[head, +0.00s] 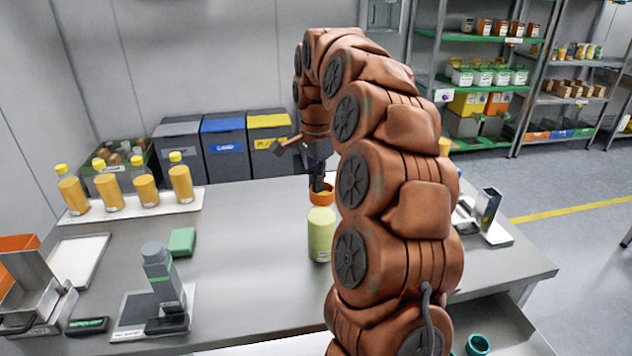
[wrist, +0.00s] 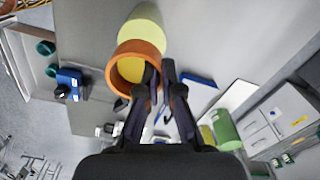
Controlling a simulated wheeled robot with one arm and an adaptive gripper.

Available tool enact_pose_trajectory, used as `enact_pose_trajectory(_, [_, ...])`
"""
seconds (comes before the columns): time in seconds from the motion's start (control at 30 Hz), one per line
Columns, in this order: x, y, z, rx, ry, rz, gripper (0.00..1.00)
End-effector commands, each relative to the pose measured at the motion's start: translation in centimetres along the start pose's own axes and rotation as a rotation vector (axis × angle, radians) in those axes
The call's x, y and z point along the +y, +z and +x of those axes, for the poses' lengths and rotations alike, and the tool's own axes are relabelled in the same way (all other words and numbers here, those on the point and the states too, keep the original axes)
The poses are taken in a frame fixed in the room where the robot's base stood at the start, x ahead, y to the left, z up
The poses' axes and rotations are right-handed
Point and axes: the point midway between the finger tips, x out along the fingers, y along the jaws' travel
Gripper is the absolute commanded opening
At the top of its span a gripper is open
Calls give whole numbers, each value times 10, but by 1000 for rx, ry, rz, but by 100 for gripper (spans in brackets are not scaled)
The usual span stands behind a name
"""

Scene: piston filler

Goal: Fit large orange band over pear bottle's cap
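The pear bottle (head: 320,236) is pale green and stands upright on the table in the head view; its body also shows in the wrist view (wrist: 147,24). The large orange band (head: 320,198) is at the bottle's top, and in the wrist view the band (wrist: 118,78) shows a yellow cap (wrist: 148,74) within its opening. The band looks around the cap, but I cannot tell how far down it sits. My gripper (wrist: 160,76) has one finger inside the band's rim and one outside, pinching its wall. My arm hides part of the table to the right.
Several orange-filled bottles (head: 145,190) stand on a white tray at the left. A grey device (head: 160,275), a green block (head: 182,242) and a metal stand (head: 487,210) are on the table. A teal ring (head: 478,345) lies in the open drawer at front right.

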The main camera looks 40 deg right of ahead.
Motion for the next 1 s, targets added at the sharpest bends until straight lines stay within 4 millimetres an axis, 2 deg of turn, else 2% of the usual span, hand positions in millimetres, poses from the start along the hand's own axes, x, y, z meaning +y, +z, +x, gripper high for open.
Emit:
enact_pose_trajectory(0.8, [4, 3, 28, -15, 36, -2, 0])
enact_pose_trajectory(0.83, [4, 3, 29, -15, 38, -2, 14])
enact_pose_trajectory(1.0, [3, 2, 26, -12, 30, -2, 31])
